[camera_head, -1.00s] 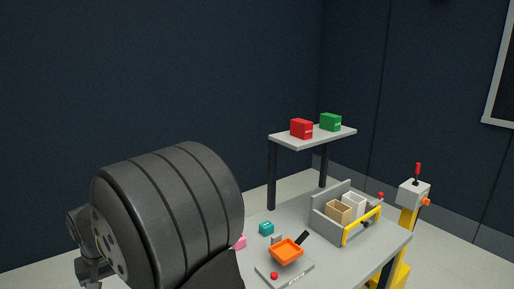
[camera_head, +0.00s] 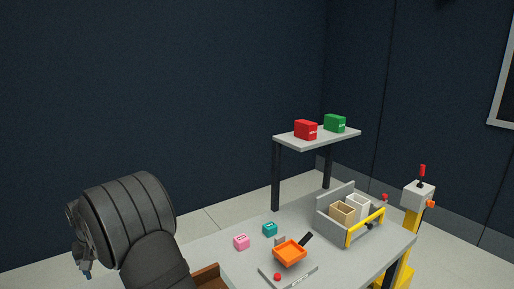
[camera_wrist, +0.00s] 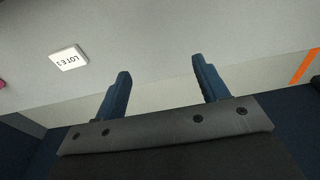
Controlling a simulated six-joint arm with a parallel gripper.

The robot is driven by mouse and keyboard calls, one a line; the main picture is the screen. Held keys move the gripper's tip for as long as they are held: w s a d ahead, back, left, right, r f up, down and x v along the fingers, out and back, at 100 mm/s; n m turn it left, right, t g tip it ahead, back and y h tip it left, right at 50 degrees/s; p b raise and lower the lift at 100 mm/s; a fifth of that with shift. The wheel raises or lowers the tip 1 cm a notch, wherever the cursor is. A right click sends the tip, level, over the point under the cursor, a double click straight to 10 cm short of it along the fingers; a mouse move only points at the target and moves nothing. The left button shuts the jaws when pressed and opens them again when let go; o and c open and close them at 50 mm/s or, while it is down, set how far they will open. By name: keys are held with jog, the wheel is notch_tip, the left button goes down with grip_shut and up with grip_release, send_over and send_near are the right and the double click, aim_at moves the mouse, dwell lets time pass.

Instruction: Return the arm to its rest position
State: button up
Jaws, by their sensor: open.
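My arm (camera_head: 125,210) shows large and dark at the lower left of the head view, left of the table (camera_head: 215,245). Its far end is partly cut off from sight there, and the fingers cannot be made out. In the wrist view my gripper (camera_wrist: 160,65) has its two blue fingers spread apart with nothing between them. A grey surface and a paler strip show beyond the fingertips. A white label (camera_wrist: 68,57) with upside-down lettering lies on the grey surface, upper left, apart from the fingers.
The table holds a pink block (camera_head: 241,242), a teal block (camera_head: 269,229), an orange pan (camera_head: 290,251) on a grey base and a grey caddy (camera_head: 325,222) with a yellow bar. Red (camera_head: 306,130) and green (camera_head: 335,123) boxes stand on a raised shelf (camera_head: 290,139). A lever post (camera_head: 417,196) stands right.

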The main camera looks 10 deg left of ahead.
jog(key=s+a+f, duration=0.3)
jog(key=a+f, duration=0.1)
jog(key=a, duration=0.2)
jog(key=shift+s+a+f, duration=0.25)
jog(key=shift+f, duration=0.15)
jog(key=w+d+r, duration=0.4)
jog(key=d+r, duration=0.1)
jog(key=d, duration=0.1)
jog(key=s+d+r, duration=0.3)
jog(key=s+d, duration=0.2)
jog(key=d, duration=0.2)
jog(key=shift+s+d, duration=0.15)
jog(key=shift+d, duration=0.05)
jog(key=shift+r, duration=0.1)
